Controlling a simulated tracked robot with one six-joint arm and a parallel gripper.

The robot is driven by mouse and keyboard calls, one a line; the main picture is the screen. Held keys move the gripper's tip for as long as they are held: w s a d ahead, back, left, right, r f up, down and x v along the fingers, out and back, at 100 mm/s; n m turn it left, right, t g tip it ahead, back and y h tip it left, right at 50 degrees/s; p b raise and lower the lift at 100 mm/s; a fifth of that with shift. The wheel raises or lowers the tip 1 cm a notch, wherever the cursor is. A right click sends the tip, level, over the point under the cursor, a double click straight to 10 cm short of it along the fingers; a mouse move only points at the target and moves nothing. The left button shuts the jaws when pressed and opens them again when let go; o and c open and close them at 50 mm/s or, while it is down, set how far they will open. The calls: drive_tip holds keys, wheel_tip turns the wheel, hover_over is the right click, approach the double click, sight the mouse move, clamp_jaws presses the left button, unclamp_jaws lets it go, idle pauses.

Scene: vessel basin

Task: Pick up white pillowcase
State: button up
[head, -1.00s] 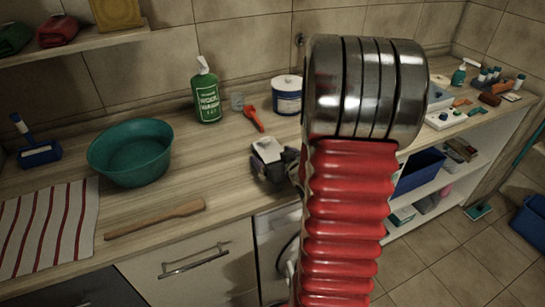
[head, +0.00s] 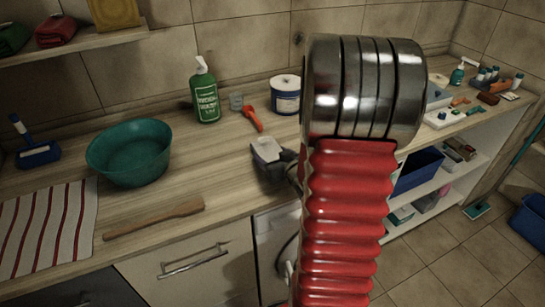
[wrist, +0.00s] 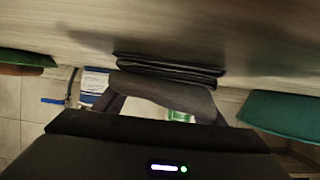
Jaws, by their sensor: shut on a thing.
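In the head view a small pale, folded-looking thing (head: 266,150), which I take for the white pillowcase, is at my dark gripper (head: 273,171), over the counter's front part. My gripper is shut on it. In the wrist view a dark, flat, layered shape (wrist: 168,70) lies across the fingertips, in shadow; its colour and edges are hard to tell there. My red and metal arm hides the right side of the gripper in the head view. I cannot tell whether the held thing touches the counter.
A teal bowl (head: 131,152), wooden spatula (head: 155,219) and striped cloth (head: 45,230) are to the left. A green bottle (head: 205,92), orange-handled tool (head: 252,117) and white-blue tub (head: 286,94) stand behind. Bare counter lies between bowl and gripper.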

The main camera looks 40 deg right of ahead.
sight(272, 151)
drive_tip(key=shift+r, duration=0.15)
drive_tip(key=shift+r, duration=4.9)
